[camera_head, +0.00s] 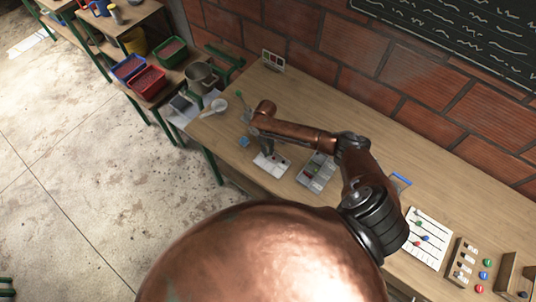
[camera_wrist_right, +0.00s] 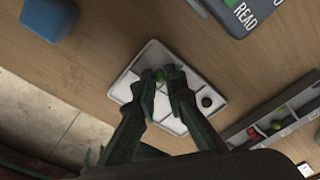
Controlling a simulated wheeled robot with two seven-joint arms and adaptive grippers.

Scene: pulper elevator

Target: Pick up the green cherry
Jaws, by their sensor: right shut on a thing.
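The green cherry (camera_wrist_right: 160,76) shows between the fingertips of my right gripper (camera_wrist_right: 164,82) in the right wrist view. The gripper is shut on it, over a white tray (camera_wrist_right: 152,53) with shallow compartments. I cannot tell whether the cherry still touches the tray. In the head view my right arm reaches over the table to the same white tray (camera_head: 262,169); the cherry is hidden there. My left gripper is not in view.
A dark round piece (camera_wrist_right: 206,101) lies in the tray. A grey divided box (camera_wrist_right: 249,133) with red and green pieces stands close by. A blue block (camera_wrist_right: 49,18) sits near the table edge. A brick wall (camera_head: 345,60) runs behind the table.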

